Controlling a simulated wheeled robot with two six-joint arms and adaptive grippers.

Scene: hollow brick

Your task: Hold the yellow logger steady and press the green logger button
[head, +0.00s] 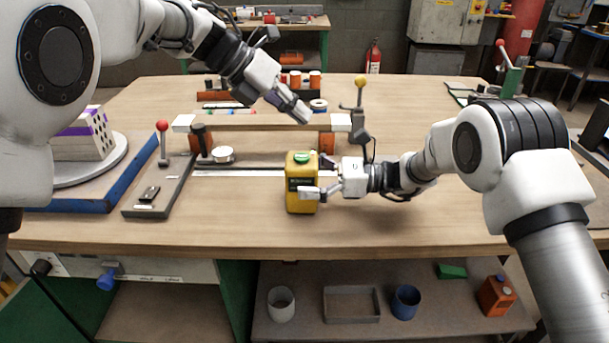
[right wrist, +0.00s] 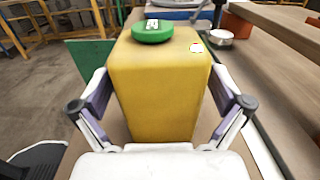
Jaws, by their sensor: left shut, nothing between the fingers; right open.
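The yellow logger (head: 301,201) stands upright on the wooden table, near its front edge. Its green button (head: 301,157) is on top. In the right wrist view the logger (right wrist: 160,85) fills the middle, with the round green button (right wrist: 152,31) on its top face. My right gripper (head: 318,192) is open at the logger's right side. In the wrist view its fingers (right wrist: 160,100) stand on both sides of the logger; contact cannot be told. My left gripper (head: 303,116) is shut and empty, above and behind the logger, apart from the button.
A low wooden shelf on orange supports (head: 326,142) stands behind the logger. A lever fixture with a red knob (head: 162,126) is at left, and a yellow-knobbed lever (head: 360,82) stands behind my right gripper. A white roll (head: 222,154) lies left. The table's front right is clear.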

